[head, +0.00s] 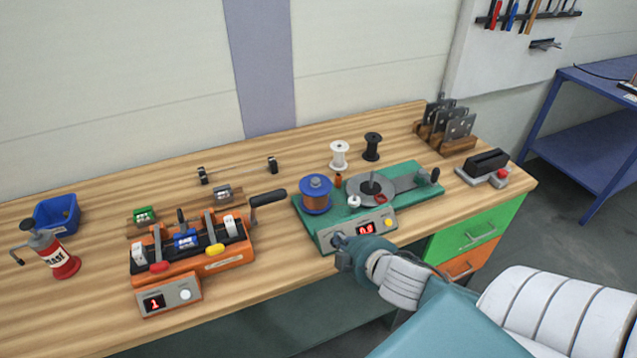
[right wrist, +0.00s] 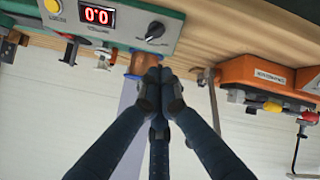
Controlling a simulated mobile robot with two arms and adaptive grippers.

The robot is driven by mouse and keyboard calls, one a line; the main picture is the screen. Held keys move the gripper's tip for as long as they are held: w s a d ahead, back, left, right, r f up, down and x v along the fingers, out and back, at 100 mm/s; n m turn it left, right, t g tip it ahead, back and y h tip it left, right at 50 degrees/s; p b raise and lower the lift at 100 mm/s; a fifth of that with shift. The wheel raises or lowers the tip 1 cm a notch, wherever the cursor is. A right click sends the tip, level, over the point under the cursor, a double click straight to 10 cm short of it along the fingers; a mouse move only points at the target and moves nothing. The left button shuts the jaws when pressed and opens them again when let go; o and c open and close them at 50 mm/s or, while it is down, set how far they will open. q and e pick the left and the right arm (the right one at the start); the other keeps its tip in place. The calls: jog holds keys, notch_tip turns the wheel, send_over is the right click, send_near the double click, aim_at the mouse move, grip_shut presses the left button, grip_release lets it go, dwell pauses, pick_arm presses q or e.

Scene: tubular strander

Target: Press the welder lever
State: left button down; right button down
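The orange welder (head: 222,263) stands on the wooden bench left of centre. Its lever (head: 268,198) sticks out to the right and ends in a black handle. The welder also shows upside down at the right of the right wrist view (right wrist: 255,75). My right gripper (head: 340,240) is at the front of the green winding machine (head: 412,192), to the right of the welder and apart from the lever. In the right wrist view the fingertips (right wrist: 160,75) meet, with nothing seen between them. My left gripper is not in view.
A blue-and-copper spool (head: 316,196) stands on the green machine. A red grease can (head: 61,257) and a blue bin (head: 57,214) are at the left. White (head: 339,155) and black (head: 372,147) spools stand behind. Bare bench lies between the welder and the green machine.

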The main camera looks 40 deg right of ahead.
jog(key=s+a+f+m+g+y+b, duration=0.3)
jog(key=s+a+f+g, duration=0.4)
jog(key=s+a+f, duration=0.95)
jog(key=s+f+g+b, duration=0.2)
jog(key=s+f+b, duration=0.15)
jog(key=f, duration=2.35)
jog(key=s+d+f+b, duration=0.2)
jog(key=s+f+b, duration=0.1)
jog(key=s+f, duration=1.3)
jog(key=shift+d+g, duration=0.15)
jog(key=shift+g, duration=0.25)
